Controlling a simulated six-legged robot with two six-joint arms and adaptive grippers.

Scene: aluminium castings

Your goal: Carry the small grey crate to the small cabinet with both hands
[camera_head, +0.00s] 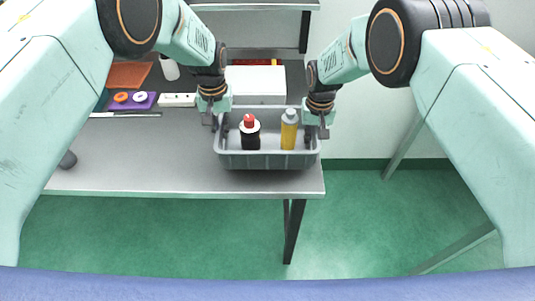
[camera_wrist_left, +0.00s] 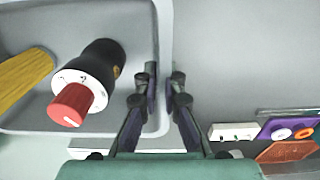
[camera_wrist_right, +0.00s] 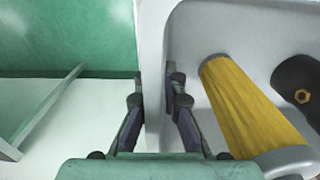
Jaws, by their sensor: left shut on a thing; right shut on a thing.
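The small grey crate (camera_head: 268,160) is at the right end of a grey table. It holds a black bottle with a red cap (camera_head: 250,133) and a yellow bottle with a grey cap (camera_head: 289,131), both upright. My left gripper (camera_head: 214,118) is shut on the crate's left wall; the wall (camera_wrist_left: 164,60) shows between its fingers in the left wrist view. My right gripper (camera_head: 322,122) is shut on the right wall, which shows between its fingers (camera_wrist_right: 160,100) in the right wrist view. I cannot tell whether the crate touches the table. I cannot make out a small cabinet.
The table (camera_head: 130,160) is mostly bare left of the crate. Behind are a white box (camera_head: 258,82), a white power strip (camera_head: 178,100), a purple block with rings (camera_head: 133,103) and an orange tray (camera_head: 130,74). Green floor (camera_head: 350,230) lies open in front and right.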

